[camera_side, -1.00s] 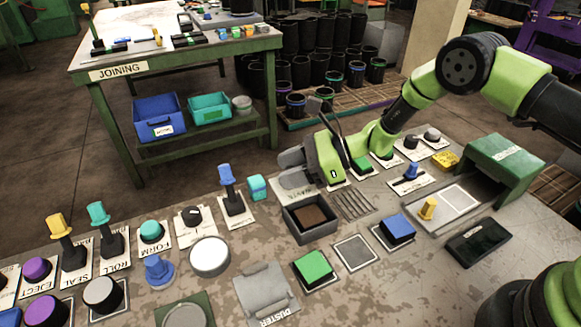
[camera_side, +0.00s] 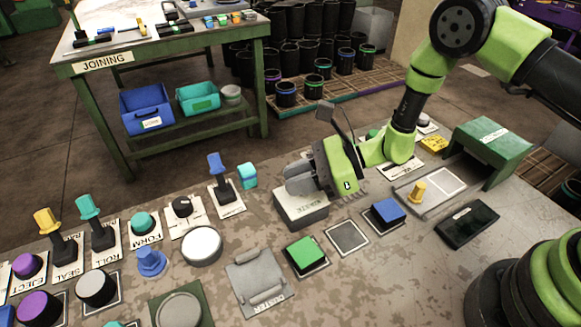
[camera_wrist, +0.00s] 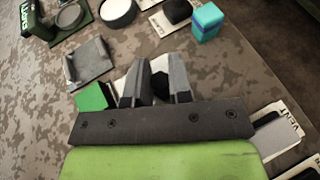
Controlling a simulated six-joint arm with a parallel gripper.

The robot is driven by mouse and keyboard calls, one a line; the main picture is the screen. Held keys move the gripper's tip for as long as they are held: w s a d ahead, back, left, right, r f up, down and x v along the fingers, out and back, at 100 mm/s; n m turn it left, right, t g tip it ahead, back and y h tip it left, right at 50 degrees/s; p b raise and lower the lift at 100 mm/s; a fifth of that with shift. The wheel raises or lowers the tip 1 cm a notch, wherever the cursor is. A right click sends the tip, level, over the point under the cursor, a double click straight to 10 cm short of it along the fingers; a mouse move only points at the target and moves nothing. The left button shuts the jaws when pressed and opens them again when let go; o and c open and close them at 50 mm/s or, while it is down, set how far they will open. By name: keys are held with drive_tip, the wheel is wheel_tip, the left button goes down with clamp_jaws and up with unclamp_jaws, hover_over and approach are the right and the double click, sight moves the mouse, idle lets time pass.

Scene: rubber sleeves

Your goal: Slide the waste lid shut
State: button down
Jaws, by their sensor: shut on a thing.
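The waste box (camera_side: 303,222) is a grey box in the middle of the bench. Its pale waste lid (camera_side: 306,207), lettered WASTE, lies over the top, and no dark opening shows. My gripper (camera_side: 299,178) is low over the lid, its grey fingers shut on the lid's handle. In the wrist view my gripper (camera_wrist: 157,88) has a dark piece between its fingers, which looks like the handle. The fingers hide part of the lid, so I cannot tell whether its far edge is flush.
A green button (camera_side: 306,252), a blue button (camera_side: 388,213) and a grey hinged cover (camera_side: 258,280) lie in front. A blue lever (camera_side: 220,175) and a teal block (camera_side: 247,176) stand to the left. A green hood (camera_side: 490,148) is at the right.

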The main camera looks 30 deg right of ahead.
drive_tip(key=shift+s, duration=0.25)
drive_tip(key=c, duration=1)
unclamp_jaws()
drive_tip(key=shift+c, duration=0.2)
drive_tip(key=shift+d+r, duration=0.2)
drive_tip(key=shift+d, duration=0.25)
drive_tip(key=v, duration=0.9)
drive_tip(key=shift+a+r, duration=0.1)
